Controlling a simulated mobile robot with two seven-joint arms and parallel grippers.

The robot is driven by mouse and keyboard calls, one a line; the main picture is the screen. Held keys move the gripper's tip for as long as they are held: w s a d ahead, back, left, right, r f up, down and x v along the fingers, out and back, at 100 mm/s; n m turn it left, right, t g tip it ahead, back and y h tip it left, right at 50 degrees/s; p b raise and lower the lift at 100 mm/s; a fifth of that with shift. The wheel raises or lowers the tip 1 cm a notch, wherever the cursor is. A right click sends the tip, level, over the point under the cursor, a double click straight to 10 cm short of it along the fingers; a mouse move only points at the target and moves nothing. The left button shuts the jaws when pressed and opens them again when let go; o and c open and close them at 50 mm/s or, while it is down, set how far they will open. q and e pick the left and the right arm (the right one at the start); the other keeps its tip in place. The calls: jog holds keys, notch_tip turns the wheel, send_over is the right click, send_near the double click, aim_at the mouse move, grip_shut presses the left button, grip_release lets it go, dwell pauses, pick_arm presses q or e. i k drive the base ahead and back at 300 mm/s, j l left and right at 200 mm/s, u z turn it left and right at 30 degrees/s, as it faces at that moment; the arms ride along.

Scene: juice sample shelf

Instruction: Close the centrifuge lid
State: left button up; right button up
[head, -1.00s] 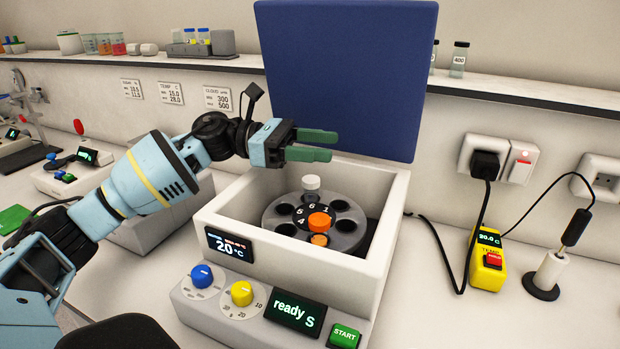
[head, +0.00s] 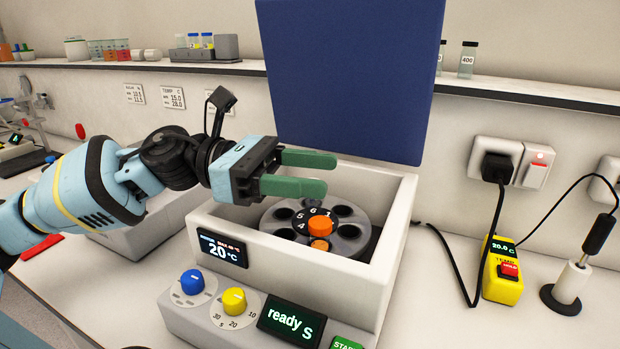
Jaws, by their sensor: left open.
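The centrifuge (head: 398,235) is a white box with its blue lid (head: 350,75) standing upright and open at the back. Inside is a grey rotor (head: 350,248) with numbered holes and an orange knob (head: 319,226) at its middle. A smaller orange cap (head: 320,244) sits in front of the knob. My left gripper (head: 312,174) has its green fingers apart and empty. It hangs over the left back part of the open bowl, in front of the lid's lower part, and hides part of the rotor. My right gripper is not in view.
Knobs and a display reading "ready S" (head: 290,321) are on the front panel. A wall shelf (head: 540,98) runs behind.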

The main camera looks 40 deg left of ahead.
aim_at(355, 78)
jog(key=k, duration=1)
